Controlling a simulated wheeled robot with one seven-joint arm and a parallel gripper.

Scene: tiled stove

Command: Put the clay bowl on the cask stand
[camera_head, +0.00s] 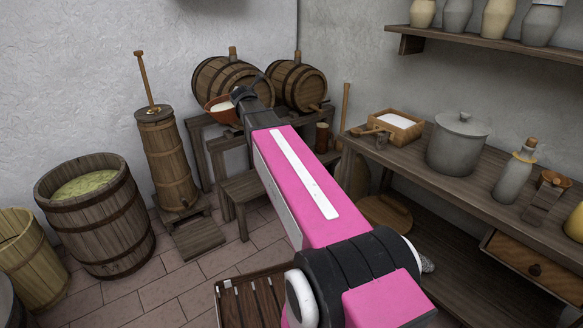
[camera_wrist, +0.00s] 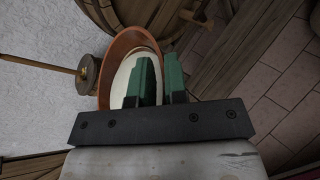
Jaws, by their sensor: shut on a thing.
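The clay bowl (camera_head: 221,112), reddish brown with pale contents, is at the end of my arm in the head view. In the wrist view the bowl (camera_wrist: 107,66) appears tilted, with one green finger inside it and the other outside its rim. My gripper (camera_wrist: 160,76) is shut on the rim; in the head view my gripper (camera_head: 242,93) is dark and partly hidden by my arm. The cask stand (camera_head: 197,152) is a dark wooden frame bearing two casks. The bowl appears in front of the left cask, by the stand's left part; I cannot tell whether it touches the stand.
The left cask (camera_head: 215,77) and right cask (camera_head: 301,86) stand close behind my gripper. A churn (camera_head: 167,160) with an upright staff is left of the stand. A low bench (camera_head: 238,187) stands in front. A cluttered side table (camera_head: 455,192) is on the right.

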